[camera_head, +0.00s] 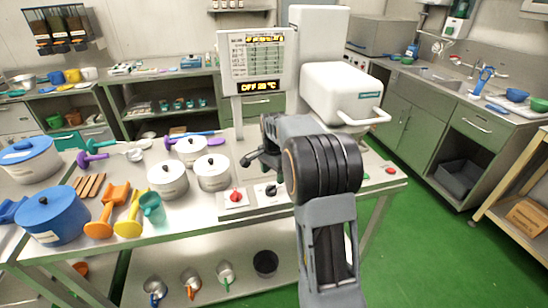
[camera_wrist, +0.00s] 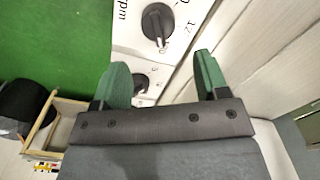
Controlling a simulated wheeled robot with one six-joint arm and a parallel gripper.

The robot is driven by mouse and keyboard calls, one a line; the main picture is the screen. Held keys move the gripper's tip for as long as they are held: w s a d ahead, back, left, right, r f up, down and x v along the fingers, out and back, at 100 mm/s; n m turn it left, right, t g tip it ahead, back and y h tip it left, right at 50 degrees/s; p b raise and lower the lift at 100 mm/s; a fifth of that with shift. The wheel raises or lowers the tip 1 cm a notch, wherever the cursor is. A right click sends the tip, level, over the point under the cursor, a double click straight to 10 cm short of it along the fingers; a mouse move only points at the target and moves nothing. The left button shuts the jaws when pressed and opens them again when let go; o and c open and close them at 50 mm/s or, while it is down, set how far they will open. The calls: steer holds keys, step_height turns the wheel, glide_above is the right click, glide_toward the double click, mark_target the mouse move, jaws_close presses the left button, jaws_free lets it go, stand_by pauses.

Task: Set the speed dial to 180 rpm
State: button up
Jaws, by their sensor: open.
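The speed dial (camera_wrist: 158,22) is a black knob on a pale panel with "rpm" and numbers printed around it, at the top middle of the wrist view. The angle of its pointer is hard to read. My gripper (camera_wrist: 160,60) is open and empty, its two green fingers apart, with the dial ahead of the gap and not between them. A second black knob (camera_wrist: 140,82) shows between the fingers, partly hidden by the left one. In the head view my gripper (camera_head: 252,160) is above the control panel, where a dark knob (camera_head: 271,190) shows; my arm hides part of the panel.
A red knob (camera_head: 236,197) sits at the panel's left end and a red button (camera_head: 390,171) at the right. A display board (camera_head: 257,60) reads "OFF" and a temperature. The white machine head (camera_head: 342,92) stands behind my arm. Lidded pots (camera_head: 168,180) stand to the left.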

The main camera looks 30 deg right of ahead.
mark_target(274, 184)
step_height(274, 184, up, 8)
steer(key=shift+f, duration=0.15)
stand_by(0.6)
steer(key=s+a+f+n+t, duration=0.1)
steer(key=s+a+n, duration=0.5)
steer(key=s, duration=0.5)
steer(key=s+a+f+n+t, duration=0.2)
steer(key=s+a+n, duration=0.4)
steer(key=s, duration=0.5)
steer(key=shift+s+f+n+t, duration=0.2)
steer(key=shift+n+t, duration=0.1)
steer(key=shift+n, duration=1)
